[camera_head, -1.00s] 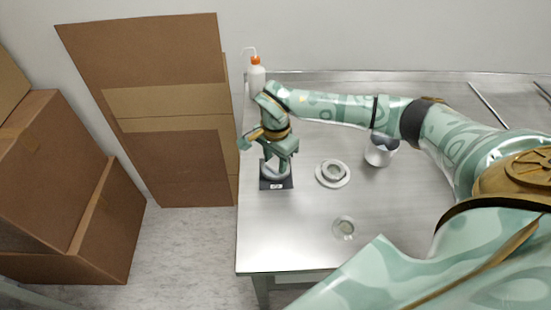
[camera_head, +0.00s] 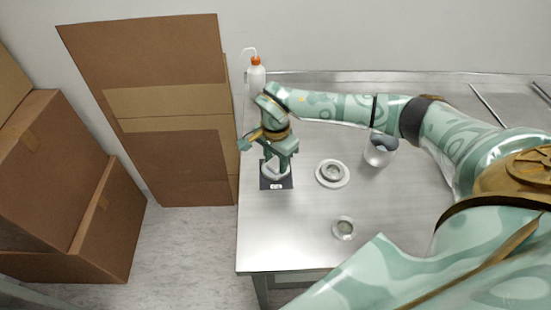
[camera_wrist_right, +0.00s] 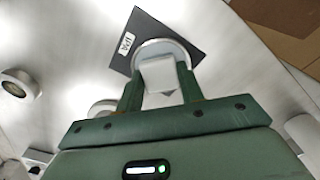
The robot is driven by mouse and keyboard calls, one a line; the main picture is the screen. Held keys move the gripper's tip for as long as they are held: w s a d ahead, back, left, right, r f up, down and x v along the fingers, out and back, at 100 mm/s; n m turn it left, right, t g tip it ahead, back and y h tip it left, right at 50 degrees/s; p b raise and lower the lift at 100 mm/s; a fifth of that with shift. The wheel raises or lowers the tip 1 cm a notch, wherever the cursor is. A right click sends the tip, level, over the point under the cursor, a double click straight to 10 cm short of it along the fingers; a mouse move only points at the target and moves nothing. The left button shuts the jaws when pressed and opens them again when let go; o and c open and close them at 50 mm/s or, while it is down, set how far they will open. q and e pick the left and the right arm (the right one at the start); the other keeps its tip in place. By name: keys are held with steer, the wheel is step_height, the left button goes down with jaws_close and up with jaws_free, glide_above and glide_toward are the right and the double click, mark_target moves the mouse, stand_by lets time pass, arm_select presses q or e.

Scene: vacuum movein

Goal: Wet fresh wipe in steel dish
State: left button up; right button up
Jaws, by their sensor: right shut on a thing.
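My right gripper (camera_head: 278,160) points down over a round steel dish (camera_head: 275,174). The dish stands on a dark square mat (camera_head: 283,186) at the table's left side. The right wrist view shows the two green fingers (camera_wrist_right: 158,82) shut on a pale folded wipe (camera_wrist_right: 160,74). The wipe is over the dish (camera_wrist_right: 185,46), and its far end overlaps the dish opening. I cannot tell whether it touches the bottom or any liquid. A label reading IPA (camera_wrist_right: 126,43) lies on the mat. My left gripper is not in view.
A white bottle with an orange cap (camera_head: 256,76) stands at the table's back left. Right of the dish are a round white-rimmed dish (camera_head: 345,179), a smaller round dish (camera_head: 343,229) and a metal cup (camera_head: 377,158). Cardboard boxes (camera_head: 110,225) stand left of the table. The front left tabletop is clear.

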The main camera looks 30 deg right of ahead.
mark_target(275, 163)
steer(key=shift+r+p, duration=2.7)
steer(key=shift+r, duration=0.75)
steer(key=shift+f, duration=0.1)
